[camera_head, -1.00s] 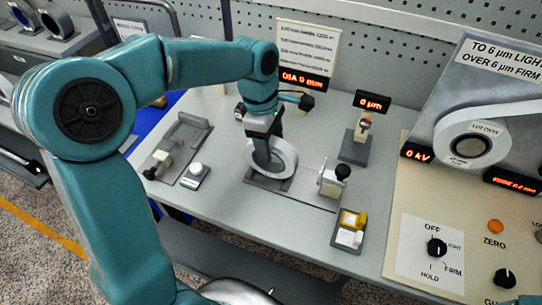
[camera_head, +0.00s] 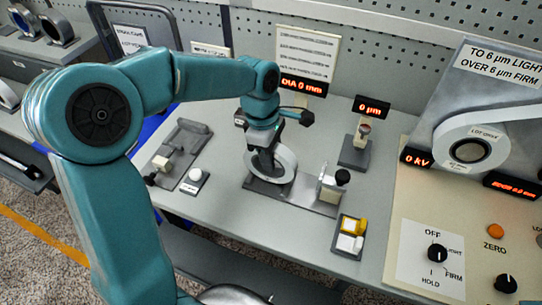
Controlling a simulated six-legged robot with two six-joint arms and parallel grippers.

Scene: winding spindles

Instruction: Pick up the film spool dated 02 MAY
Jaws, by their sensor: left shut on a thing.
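A white film spool (camera_head: 285,162) stands on edge on a dark grey base plate (camera_head: 262,188) in the middle of the bench. My left gripper (camera_head: 264,166) reaches down over it and is shut on it at its left part. The fingertips are partly hidden against the spool and plate. No date can be read on this spool. My right gripper is not in view.
A clamp fixture (camera_head: 328,188) with a black knob stands right of the spool. A gauge stand (camera_head: 355,148) is behind it. A yellow and white block tray (camera_head: 348,236) sits at the front edge. The control panel (camera_head: 430,250) fills the right.

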